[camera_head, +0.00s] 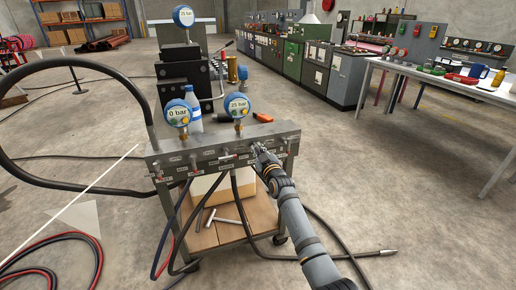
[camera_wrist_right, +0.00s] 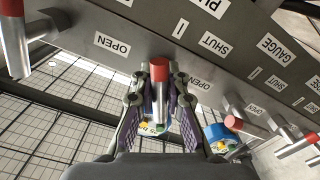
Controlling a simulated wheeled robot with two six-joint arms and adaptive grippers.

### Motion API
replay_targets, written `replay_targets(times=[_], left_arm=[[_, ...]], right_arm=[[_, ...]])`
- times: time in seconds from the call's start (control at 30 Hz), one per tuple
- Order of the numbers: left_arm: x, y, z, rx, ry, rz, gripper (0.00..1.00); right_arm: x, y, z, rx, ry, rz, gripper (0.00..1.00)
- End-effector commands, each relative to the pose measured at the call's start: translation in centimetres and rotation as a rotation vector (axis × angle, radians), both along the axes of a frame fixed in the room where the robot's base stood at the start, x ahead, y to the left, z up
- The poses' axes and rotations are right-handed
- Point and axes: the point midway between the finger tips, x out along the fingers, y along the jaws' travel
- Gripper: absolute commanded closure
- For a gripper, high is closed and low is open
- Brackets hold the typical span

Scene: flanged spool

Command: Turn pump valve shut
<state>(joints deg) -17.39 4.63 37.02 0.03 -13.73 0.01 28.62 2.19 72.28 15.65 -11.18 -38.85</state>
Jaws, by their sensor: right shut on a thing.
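The valve manifold (camera_head: 222,146) is a grey bar along the front of the cart, with small labelled valves with red-tipped levers. My right gripper (camera_head: 260,150) is at the right part of its front face. In the right wrist view the two fingers (camera_wrist_right: 160,95) stand on either side of a red-tipped lever (camera_wrist_right: 159,70) and are shut on it. Labels OPEN (camera_wrist_right: 112,44) and SHUT (camera_wrist_right: 214,43) are on the face nearby, with a cut-off label beginning PU (camera_wrist_right: 211,6). I cannot tell the lever's exact turn. My left gripper is not in view.
Gauges reading 0 bar (camera_head: 177,113) and 25 bar (camera_head: 237,106) stand on the manifold, with a blue-white bottle (camera_head: 193,108) behind. Another red-tipped lever (camera_wrist_right: 13,35) is at the left in the wrist view. Black hoses (camera_head: 75,72) loop left. A workbench (camera_head: 440,78) stands right.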

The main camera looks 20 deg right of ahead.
Motion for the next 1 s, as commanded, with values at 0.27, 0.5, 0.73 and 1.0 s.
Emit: replay_targets(times=[0.27,0.5,0.73,1.0], left_arm=[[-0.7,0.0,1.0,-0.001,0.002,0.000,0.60],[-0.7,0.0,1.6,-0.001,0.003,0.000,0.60],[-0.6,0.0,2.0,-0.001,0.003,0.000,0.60],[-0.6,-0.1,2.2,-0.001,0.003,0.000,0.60]], right_arm=[[0.0,0.0,0.0,0.256,0.013,-0.001,1.00],[0.0,0.0,-0.1,0.447,0.018,0.000,1.00],[0.0,0.1,-0.2,0.574,0.024,-0.001,1.00],[0.0,0.1,-0.2,0.646,0.025,0.000,1.00]])
